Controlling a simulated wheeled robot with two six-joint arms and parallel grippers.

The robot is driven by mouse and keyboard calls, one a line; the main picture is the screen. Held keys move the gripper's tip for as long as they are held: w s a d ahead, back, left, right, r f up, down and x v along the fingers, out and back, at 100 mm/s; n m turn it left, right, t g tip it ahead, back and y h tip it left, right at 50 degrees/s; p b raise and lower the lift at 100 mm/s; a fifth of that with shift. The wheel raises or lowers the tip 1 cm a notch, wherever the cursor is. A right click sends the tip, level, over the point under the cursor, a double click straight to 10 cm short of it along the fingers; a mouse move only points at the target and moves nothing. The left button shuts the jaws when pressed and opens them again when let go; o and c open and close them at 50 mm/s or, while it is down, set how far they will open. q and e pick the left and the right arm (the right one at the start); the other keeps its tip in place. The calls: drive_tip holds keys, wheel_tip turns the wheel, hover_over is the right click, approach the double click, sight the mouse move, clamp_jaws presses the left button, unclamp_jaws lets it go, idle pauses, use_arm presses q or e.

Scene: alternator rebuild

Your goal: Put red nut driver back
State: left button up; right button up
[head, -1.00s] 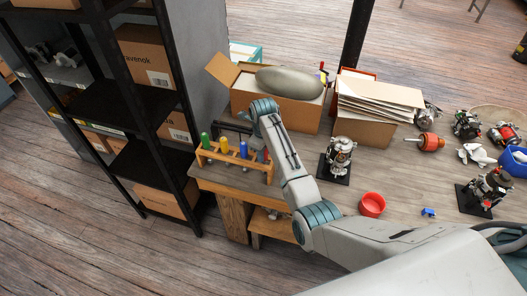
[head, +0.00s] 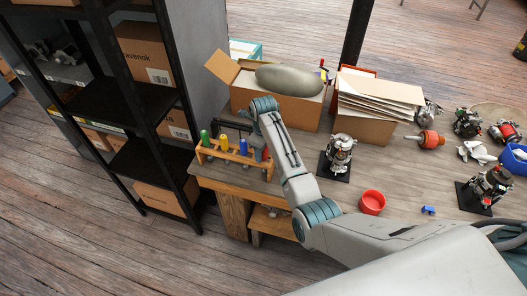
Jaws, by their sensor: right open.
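The red nut driver (head: 265,154) stands at the right end of the wooden rack (head: 236,159), partly hidden by my right arm. Its lower part and its seating in the slot are hard to see. Green (head: 205,138), yellow (head: 224,143) and blue (head: 243,147) drivers stand upright in the same rack. My right gripper (head: 219,128) is open and appears empty, just behind and above the rack, apart from the red handle. It is small and dark, partly behind my wrist. My left gripper is out of view.
An open cardboard box (head: 284,108) with a grey-green sack stands behind my arm. A box of folders (head: 377,128) is right of it. An alternator on a black stand (head: 339,157) and a red bowl (head: 372,203) are on the bench. A black shelf (head: 150,100) stands left.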

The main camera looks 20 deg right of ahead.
wheel_tip(320, 180, up, 10)
drive_tip(key=shift+f+b, duration=0.1)
drive_tip(key=shift+b, duration=1)
wheel_tip(320, 180, up, 4)
drive_tip(key=p, duration=0.3)
drive_tip(key=shift+p, duration=0.4)
